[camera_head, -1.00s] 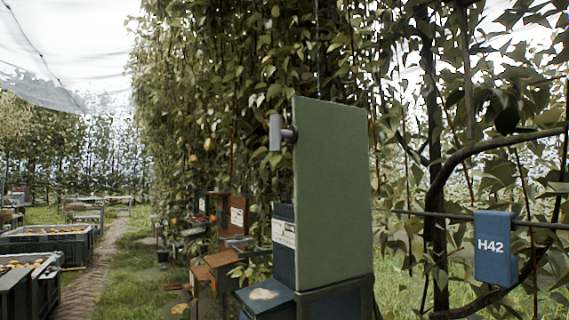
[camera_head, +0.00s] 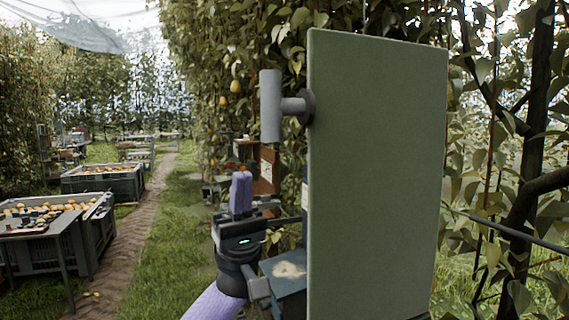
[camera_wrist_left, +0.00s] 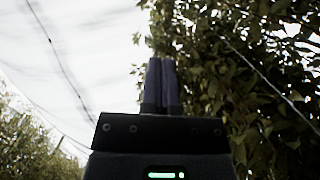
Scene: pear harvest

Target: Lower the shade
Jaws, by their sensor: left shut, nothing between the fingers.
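A tall flat green panel (camera_head: 378,170) stands upright at centre right in the head view. A grey cylindrical handle (camera_head: 270,106) sticks out on a short stem near its upper left edge. I cannot tell for sure whether this panel is the shade. My left gripper (camera_head: 241,190) points up, to the lower left of the handle and apart from it. Its purple fingers are shut with nothing between them. In the left wrist view the closed fingers (camera_wrist_left: 161,82) point at sky and leaves. My right gripper is not in view.
A dark blue box (camera_head: 287,280) with a pale patch on its lid is beside the panel's lower left. Leafy trees rise behind the panel. Netting (camera_head: 85,25) hangs overhead at upper left.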

